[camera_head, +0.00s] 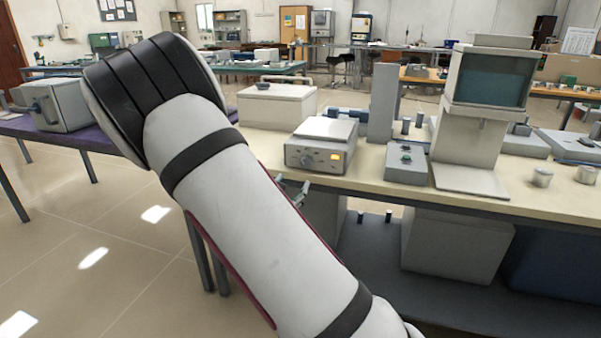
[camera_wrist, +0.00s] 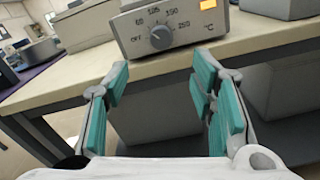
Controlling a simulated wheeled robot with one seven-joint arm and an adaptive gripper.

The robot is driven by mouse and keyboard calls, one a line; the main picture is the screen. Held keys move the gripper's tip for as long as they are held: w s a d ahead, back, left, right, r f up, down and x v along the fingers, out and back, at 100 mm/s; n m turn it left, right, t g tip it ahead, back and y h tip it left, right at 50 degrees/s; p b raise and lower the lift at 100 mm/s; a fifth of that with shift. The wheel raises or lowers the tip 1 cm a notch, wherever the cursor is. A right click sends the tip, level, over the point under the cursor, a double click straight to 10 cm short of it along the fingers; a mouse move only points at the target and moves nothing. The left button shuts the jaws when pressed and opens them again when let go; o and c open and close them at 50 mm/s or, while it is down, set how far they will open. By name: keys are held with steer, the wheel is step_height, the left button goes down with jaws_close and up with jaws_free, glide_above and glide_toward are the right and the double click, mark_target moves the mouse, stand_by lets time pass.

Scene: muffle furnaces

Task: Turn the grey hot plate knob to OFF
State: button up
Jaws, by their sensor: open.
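The grey hot plate (camera_head: 321,144) stands at the front edge of the cream bench, with a lit amber lamp on its front panel. Its round grey knob (camera_wrist: 161,38) is on the front panel in the wrist view, with OFF at the dial's lower left and temperature numbers around it. I cannot tell surely which mark the knob points to. My gripper (camera_wrist: 161,78) is open and empty, its green-padded fingers apart below and in front of the knob, not touching it. In the head view only a bit of the fingers shows past my arm, below the hot plate.
The cream bench (camera_head: 378,180) also holds a white box (camera_head: 277,106) behind left, a small grey control box (camera_head: 406,164) to the right, and a large screened instrument (camera_head: 490,80) farther right. Grey cabinets stand under the bench. The floor at left is clear.

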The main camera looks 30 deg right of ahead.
mark_target(305, 165)
steer(key=b+x, duration=0.2)
steer(key=x, duration=1)
steer(key=shift+w+d, duration=0.1)
steer(key=shift+d, duration=0.05)
steer(key=c, duration=1.1)
